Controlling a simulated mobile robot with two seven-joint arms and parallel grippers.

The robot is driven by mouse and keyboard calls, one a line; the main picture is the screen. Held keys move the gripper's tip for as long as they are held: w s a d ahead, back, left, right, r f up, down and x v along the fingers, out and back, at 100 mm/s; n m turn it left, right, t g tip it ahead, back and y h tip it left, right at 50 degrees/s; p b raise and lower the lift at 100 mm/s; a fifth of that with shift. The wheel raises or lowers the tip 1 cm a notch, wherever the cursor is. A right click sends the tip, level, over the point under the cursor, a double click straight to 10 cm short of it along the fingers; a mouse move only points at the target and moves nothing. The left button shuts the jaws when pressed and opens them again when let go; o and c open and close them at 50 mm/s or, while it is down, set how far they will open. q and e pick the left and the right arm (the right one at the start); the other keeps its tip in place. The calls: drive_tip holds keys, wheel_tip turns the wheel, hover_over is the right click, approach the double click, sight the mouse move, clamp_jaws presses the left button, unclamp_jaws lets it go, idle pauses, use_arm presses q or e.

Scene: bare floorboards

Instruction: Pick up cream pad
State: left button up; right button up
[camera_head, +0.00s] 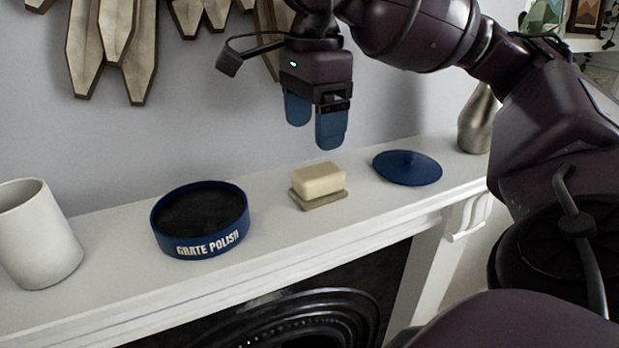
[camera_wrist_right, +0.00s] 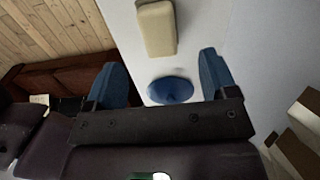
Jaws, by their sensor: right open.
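The cream pad (camera_head: 320,179) is a small rounded block resting on a flat grey-beige base (camera_head: 319,201) on the white mantel shelf. It also shows at the top of the right wrist view (camera_wrist_right: 157,29). My right gripper (camera_head: 315,130) is open and empty, with blue fingers pointing down, above the pad and apart from it. In the right wrist view its two fingers (camera_wrist_right: 164,82) are spread wide with nothing between them but the shelf and the blue lid below. My left gripper is not in view.
A round blue tin marked "GRATE POLISH" (camera_head: 201,221) stands left of the pad. A blue lid (camera_head: 407,167) lies to its right. A white cup (camera_head: 37,235) is at far left, a metal vase (camera_head: 479,120) at far right. The mantel's front edge (camera_head: 300,262) drops to the fireplace.

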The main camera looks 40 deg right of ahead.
sight(319, 171)
wheel_tip(319, 171, down, 4)
drive_tip(key=shift+r, duration=0.1)
drive_tip(key=f, duration=0.4)
drive_tip(key=shift+s+d+f, duration=0.15)
drive_tip(key=shift+s+d, duration=0.1)
drive_tip(key=shift+d, duration=0.1)
drive_tip(key=shift+f+p, duration=0.3)
drive_tip(key=shift+f, duration=0.15)
drive_tip(key=c, duration=0.9)
